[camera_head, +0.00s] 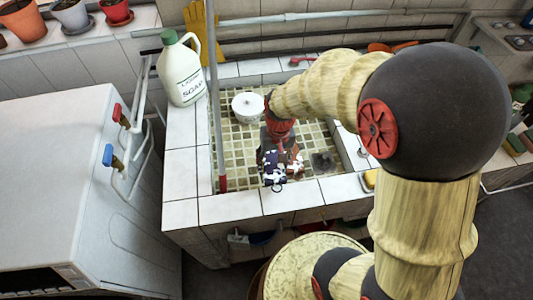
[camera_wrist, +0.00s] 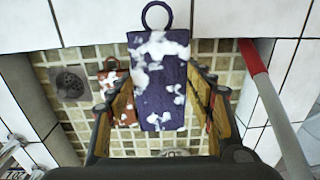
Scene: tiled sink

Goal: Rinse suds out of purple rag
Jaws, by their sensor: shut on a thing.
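The purple rag (camera_wrist: 158,85) has patches of white suds on its face and a ring loop at its top end. It lies between the two fingers of my gripper (camera_wrist: 161,98), which is shut on it. In the head view the rag (camera_head: 271,168) shows at the near side of the tiled sink (camera_head: 228,172), below my gripper (camera_head: 281,150). The gripper's own fingers are mostly hidden there by the wrist. I cannot tell how far the rag is above the sink floor.
A reddish-brown rag with suds (camera_wrist: 118,88) lies left of the purple rag in the wrist view, near the drain (camera_wrist: 69,84). A red-and-grey pole (camera_wrist: 265,90) stands at the right. A white pot (camera_head: 248,107) sits in the sink; a soap jug (camera_head: 183,75) stands on the rim.

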